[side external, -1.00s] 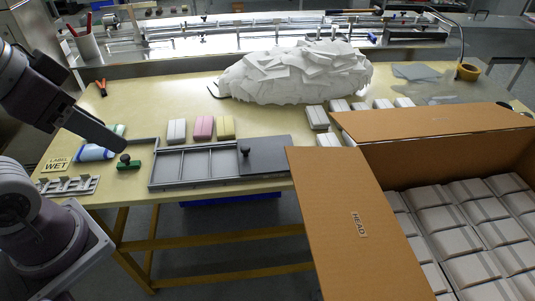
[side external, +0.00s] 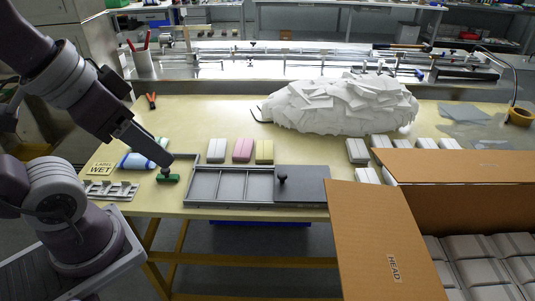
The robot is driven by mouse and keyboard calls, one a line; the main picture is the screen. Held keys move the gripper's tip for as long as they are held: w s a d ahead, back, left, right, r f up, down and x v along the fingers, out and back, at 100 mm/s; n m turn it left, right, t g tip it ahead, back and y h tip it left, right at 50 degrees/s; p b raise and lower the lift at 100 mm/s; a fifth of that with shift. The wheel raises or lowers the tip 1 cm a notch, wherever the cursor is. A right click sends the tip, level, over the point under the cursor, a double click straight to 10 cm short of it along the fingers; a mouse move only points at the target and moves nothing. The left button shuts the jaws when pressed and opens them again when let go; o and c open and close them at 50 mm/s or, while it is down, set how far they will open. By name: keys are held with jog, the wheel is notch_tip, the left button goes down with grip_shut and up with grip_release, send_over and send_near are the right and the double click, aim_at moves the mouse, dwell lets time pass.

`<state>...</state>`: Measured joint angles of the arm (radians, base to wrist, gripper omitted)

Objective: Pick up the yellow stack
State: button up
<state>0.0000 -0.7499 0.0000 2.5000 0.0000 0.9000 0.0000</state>
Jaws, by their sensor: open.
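The yellow stack (side external: 264,151) stands on the table behind the grey tray, at the right end of a short row. The pink stack (side external: 242,150) is just left of it, and the white stack (side external: 216,151) is left of the pink one. My gripper (side external: 166,158) is at the left, above the table near a green block with a black knob. It is well left of the yellow stack and apart from it. It is open; its fingers are small and hard to make out, and I see nothing held between them.
A grey compartment tray (side external: 205,187) with a dark knobbed lid (side external: 310,186) lies in front of the stacks. A large white heap (side external: 340,103) lies behind them to the right. An open cardboard box (side external: 370,240) fills the right front. The table behind the stacks is clear.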

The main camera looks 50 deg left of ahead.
dwell(0.4)
jog(key=shift+o, duration=1.3)
jog(key=n+g+y, duration=0.2)
jog(key=n, duration=0.6)
send_over(265, 156)
jog(key=s+d, duration=0.5)
jog(key=d, duration=0.1)
notch_tip(265, 156, down, 17)
jog(key=shift+n+g+y, duration=0.3)
jog(key=shift+n+y, duration=0.3)
jog(key=shift+n, duration=0.1)
jog(key=x, duration=1.1)
jog(key=a+x, duration=0.1)
jog(key=x, duration=0.5)
jog(key=shift+w+a+r, duration=0.1)
jog(key=shift+w+a, duration=0.05)
jog(key=c, duration=1)
